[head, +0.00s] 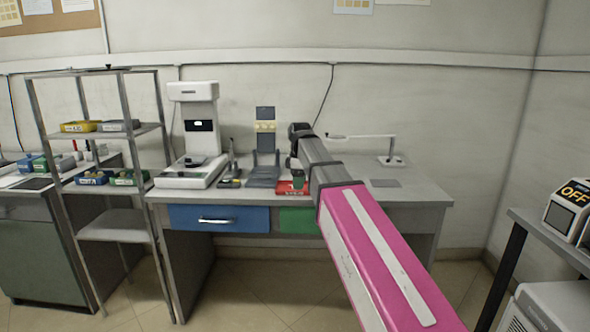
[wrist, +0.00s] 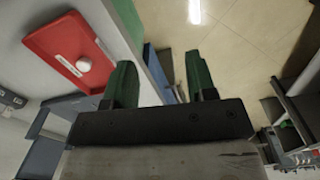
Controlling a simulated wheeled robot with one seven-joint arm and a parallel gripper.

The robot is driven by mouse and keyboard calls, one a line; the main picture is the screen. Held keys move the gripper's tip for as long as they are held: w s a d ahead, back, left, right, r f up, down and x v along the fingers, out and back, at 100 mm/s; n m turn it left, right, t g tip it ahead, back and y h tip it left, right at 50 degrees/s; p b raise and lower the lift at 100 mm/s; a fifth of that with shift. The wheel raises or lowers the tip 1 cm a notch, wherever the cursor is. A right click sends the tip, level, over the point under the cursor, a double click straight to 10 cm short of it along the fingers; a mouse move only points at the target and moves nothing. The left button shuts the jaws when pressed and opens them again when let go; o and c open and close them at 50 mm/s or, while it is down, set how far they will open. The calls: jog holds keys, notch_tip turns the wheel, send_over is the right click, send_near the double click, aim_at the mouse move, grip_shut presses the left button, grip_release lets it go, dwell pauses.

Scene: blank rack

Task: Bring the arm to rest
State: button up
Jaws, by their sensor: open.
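My gripper (wrist: 161,75) is open, its two green fingers spread apart with nothing between them in the wrist view. In the head view my gripper (head: 297,178) is small and partly hidden by my arm, at the front part of the workbench (head: 410,195). My pink and grey arm reaches out from the lower right over the bench. A red tray (wrist: 60,42) with a white round piece (wrist: 83,64) on it lies beside the left finger in the wrist view. The red tray (head: 285,188) also shows beside the gripper in the head view.
A white instrument (head: 192,140) stands on the bench at left, with a dark stand (head: 265,150) near the middle. A lamp (head: 390,159) stands at right. A metal rack (head: 125,130) with several small bins is left of the bench. Floor in front is clear.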

jog(key=s+d+f+m, duration=0.5)
jog(key=s+f, duration=0.1)
jog(key=f, duration=0.5)
jog(key=s+d+f+m, duration=0.5)
jog(key=s+d+f, duration=0.1)
jog(key=f, duration=0.5)
jog(key=s+d+f+m, duration=0.6)
jog(key=f, duration=0.5)
jog(key=shift+f, duration=0.25)
